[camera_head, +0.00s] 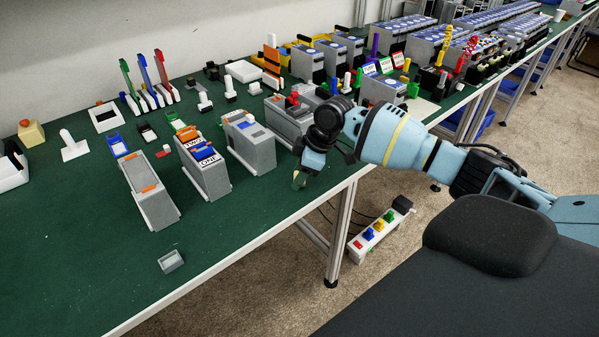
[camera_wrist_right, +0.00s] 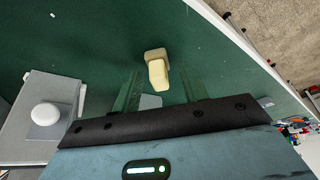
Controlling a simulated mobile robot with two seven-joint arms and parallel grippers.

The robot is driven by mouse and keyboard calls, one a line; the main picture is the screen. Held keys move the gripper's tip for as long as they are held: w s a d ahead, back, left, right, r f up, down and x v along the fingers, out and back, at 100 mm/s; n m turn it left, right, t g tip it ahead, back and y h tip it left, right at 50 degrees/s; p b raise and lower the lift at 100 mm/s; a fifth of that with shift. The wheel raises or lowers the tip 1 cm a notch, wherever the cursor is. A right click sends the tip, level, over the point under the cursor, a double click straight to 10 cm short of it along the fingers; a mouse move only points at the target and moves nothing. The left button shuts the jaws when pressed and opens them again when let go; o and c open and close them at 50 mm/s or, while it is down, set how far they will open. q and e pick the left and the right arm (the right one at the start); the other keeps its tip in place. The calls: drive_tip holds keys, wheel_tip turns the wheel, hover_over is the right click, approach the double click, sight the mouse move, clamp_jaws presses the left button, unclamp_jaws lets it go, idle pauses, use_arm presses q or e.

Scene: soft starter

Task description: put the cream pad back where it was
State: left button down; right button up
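The cream pad (camera_wrist_right: 158,72), a small cream block with a tan end, shows in the right wrist view. It is just ahead of and between the green fingers, with green showing on both sides of it. My right gripper (camera_wrist_right: 163,88) is open, pointing down over the front edge of the table. In the head view the right gripper (camera_head: 300,180) is right of the row of grey units, and I cannot clearly make out the pad there. Whether the pad touches the table is unclear. My left gripper is not in view.
Grey units (camera_head: 150,192) stand on the green table (camera_head: 80,262) left of my gripper. A small grey tray (camera_head: 171,262) lies near the front edge. A grey block with a white knob (camera_wrist_right: 45,114) is close by in the wrist view. The table's front left is mostly clear.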

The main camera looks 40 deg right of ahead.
drive_tip(key=v, duration=1.2)
drive_tip(key=shift+r+p, duration=0.15)
drive_tip(key=shift+p, duration=0.25)
